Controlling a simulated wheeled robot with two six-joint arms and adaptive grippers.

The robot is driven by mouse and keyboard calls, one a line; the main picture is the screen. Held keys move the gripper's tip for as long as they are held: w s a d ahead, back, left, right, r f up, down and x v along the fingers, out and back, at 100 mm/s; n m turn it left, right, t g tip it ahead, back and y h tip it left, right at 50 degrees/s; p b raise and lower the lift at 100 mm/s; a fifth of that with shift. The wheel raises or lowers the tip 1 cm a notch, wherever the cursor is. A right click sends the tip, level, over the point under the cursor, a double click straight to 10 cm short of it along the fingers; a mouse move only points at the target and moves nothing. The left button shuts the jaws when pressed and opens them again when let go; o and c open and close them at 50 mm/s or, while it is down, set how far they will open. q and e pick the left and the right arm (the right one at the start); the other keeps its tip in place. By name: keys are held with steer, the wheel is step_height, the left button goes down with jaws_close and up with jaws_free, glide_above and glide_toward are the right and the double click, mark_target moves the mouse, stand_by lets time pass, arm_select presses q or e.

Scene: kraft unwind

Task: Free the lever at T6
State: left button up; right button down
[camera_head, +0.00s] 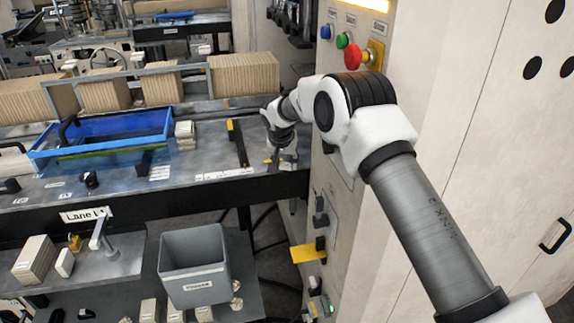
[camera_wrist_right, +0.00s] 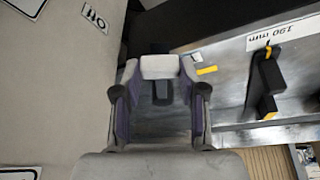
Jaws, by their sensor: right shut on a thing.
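My right gripper (camera_wrist_right: 160,92) is shut on a pale block (camera_wrist_right: 160,67), which sits between its fingertips in the wrist view. In the head view my right gripper (camera_head: 281,154) is at the right end of the grey bench, close to the cream cabinet; the held block is too small to make out there. A dark upright part (camera_wrist_right: 161,92) shows between the fingers, partly hidden. I cannot tell whether it is a lever. No T6 label is readable. My left gripper is not in view.
A black stop with a yellow mark (camera_head: 237,142) stands on the bench, left of my right gripper. A blue tray (camera_head: 107,127) lies farther left. The cream cabinet (camera_head: 430,90) is close on the right. A grey bin (camera_head: 193,266) stands below the bench.

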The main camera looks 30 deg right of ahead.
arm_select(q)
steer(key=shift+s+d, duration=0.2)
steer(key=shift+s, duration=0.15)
arm_select(e)
steer(key=shift+s+d+f+n, duration=0.15)
steer(key=shift+s+d+n, duration=0.25)
steer(key=shift+n, duration=0.1)
steer(key=c, duration=0.6)
jaws_free()
steer(key=shift+c, duration=0.2)
steer(key=shift+w+d, duration=0.1)
steer(key=shift+w, duration=0.05)
steer(key=s+a+r, duration=0.1)
steer(key=s+a, duration=0.5)
steer(key=s, duration=0.4)
steer(key=shift+s+a, duration=0.15)
steer(key=shift+a, duration=0.25)
